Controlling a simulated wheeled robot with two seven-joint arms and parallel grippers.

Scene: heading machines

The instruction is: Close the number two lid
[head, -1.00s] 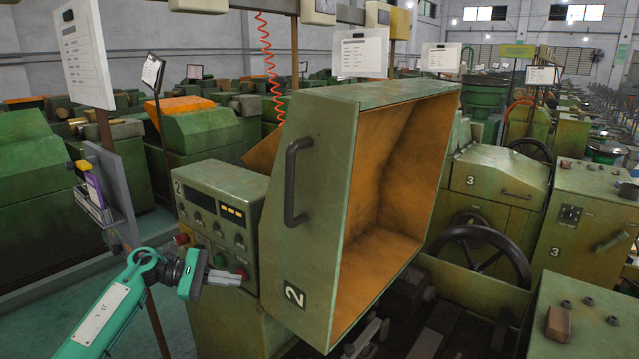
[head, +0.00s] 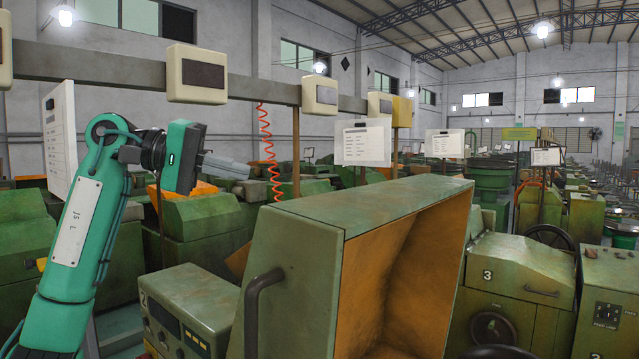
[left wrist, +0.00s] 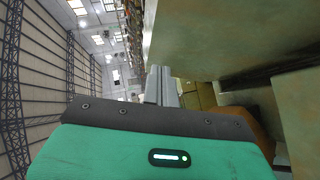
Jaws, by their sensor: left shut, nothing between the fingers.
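The number two lid (head: 300,262) is a large green box-shaped cover with an orange inside, standing raised and open with its hollow side facing right. A dark handle (head: 257,300) is on its left face. My left gripper (head: 248,167) is shut and empty, above and to the left of the lid, apart from it, about level with or higher than its top edge. In the left wrist view the shut fingers (left wrist: 162,86) show beside a green surface. My right gripper is not in view.
The number two control panel (head: 185,315) stands left of the lid. A machine marked 3 (head: 520,270) stands to the right. A red coiled cord (head: 269,150) and white sign boards (head: 362,143) are behind. Open air surrounds my left gripper.

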